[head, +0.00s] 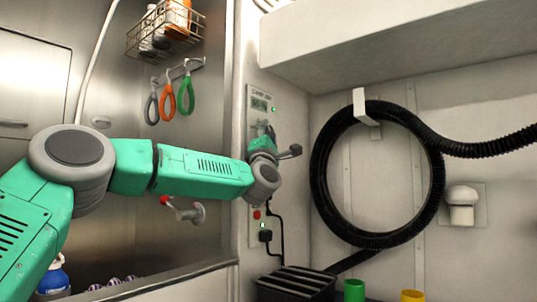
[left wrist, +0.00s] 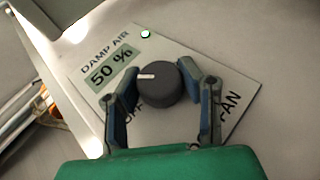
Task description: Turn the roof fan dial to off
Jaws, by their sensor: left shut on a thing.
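The dial (left wrist: 158,86) is a dark round knob with a white mark that lies toward the left in the left wrist view. It sits on a pale panel (left wrist: 93,73) lettered "DAMP AIR 50 %", "FAN" and a partly hidden word that looks like "OFF". My left gripper (left wrist: 163,95) has a finger on each side of the dial and is shut on it. In the head view my left gripper (head: 272,142) is at the wall panel (head: 259,97) and hides the dial. My right gripper is in neither view.
A black hose (head: 319,180) hangs coiled on the right wall. A red-tipped tap (head: 184,208) is below my left arm. Grooming loops (head: 184,97) and a wire basket (head: 165,32) hang at upper left. Green (head: 354,290) and yellow (head: 412,296) cups stand at the bottom.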

